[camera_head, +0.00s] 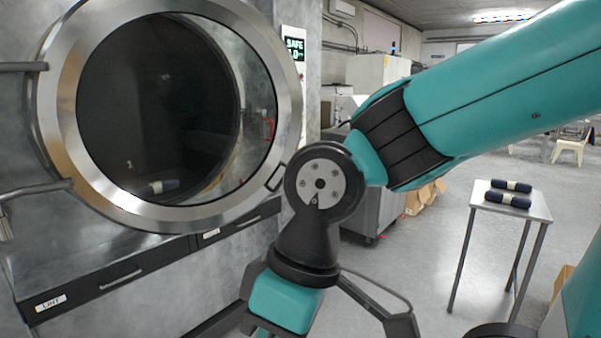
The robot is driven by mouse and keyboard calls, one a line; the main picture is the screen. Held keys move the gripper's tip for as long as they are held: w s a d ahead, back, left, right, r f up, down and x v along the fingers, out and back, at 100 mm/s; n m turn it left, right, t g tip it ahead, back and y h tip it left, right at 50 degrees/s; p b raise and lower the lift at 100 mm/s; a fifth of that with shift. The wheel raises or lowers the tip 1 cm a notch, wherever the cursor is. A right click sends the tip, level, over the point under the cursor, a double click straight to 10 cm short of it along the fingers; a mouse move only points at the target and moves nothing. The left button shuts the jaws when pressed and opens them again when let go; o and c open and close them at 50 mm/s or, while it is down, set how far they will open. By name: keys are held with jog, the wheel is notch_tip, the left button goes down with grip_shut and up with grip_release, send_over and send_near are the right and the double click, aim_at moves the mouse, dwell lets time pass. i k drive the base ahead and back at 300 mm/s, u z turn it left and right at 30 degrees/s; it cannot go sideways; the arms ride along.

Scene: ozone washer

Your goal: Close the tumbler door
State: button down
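The tumbler door (283,112) is a round glass pane in a broad steel ring at the left, carried by hinge bars at its left edge. It stands out from the machine front, apparently partly open; the exact gap is hard to judge. A small handle (278,177) is on its lower right rim. Dark drum space and a dark roll with a pale band show through the glass. My gripper (322,325) points down at the bottom centre, below and right of the handle as seen here. Its black finger links are spread wide, with nothing seen between them; the fingertips are cut off.
Below the door is a lint drawer (122,281) with a bar handle. A display (294,49) reading SAFE is on the machine's right side. A small table (487,204) with dark rolls stands at the right. Open grey floor (412,262) lies between.

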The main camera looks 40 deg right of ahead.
aim_at(59, 69)
jog(key=z, duration=0.65)
jog(key=i, duration=1.15)
jog(key=u, duration=0.45)
